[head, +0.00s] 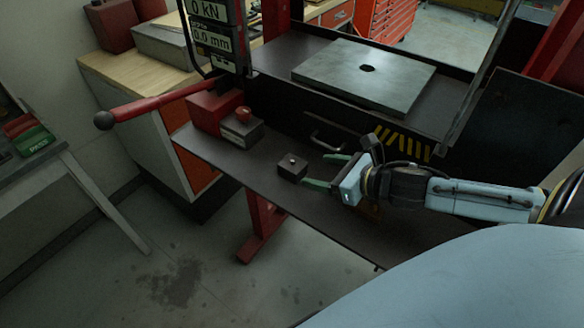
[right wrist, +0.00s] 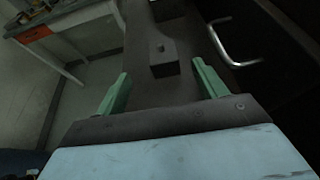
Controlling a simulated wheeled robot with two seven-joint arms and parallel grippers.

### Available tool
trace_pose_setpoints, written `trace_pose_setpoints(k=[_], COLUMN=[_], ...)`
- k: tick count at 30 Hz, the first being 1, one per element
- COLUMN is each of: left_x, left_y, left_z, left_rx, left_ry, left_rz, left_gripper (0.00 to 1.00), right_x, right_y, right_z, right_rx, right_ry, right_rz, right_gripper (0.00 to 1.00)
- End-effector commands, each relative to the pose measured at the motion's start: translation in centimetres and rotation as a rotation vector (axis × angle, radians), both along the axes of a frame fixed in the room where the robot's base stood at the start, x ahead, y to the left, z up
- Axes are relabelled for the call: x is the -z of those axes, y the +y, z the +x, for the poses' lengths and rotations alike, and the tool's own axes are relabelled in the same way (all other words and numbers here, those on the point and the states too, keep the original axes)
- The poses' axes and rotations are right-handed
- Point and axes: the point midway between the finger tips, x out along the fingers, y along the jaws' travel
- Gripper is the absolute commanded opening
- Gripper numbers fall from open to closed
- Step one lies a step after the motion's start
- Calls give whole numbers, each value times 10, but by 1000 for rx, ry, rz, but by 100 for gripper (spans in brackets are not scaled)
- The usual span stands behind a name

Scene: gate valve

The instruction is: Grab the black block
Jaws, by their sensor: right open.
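My left gripper is not in view.
A red box with a grey control box and red button (head: 243,115) stands left of the block on the shelf. A metal handle (head: 325,141) is on the dark front behind. A red lever with a black ball (head: 145,108) juts left. The shelf's front edge is close.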

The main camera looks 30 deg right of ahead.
Motion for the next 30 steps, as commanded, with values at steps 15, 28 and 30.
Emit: trace_pose_setpoints(k=[15,28,30], left_x=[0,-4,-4], left_y=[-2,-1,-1], left_z=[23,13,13], left_rx=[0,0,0], left_ry=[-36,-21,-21], left_rz=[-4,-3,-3], left_gripper=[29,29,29], right_x=[17,36,39], right_y=[15,26,28], right_z=[39,76,80], right_rx=[-1,1,-1], right_ry=[-1,-1,-1], right_rz=[1,2,1], right_gripper=[71,71,71])
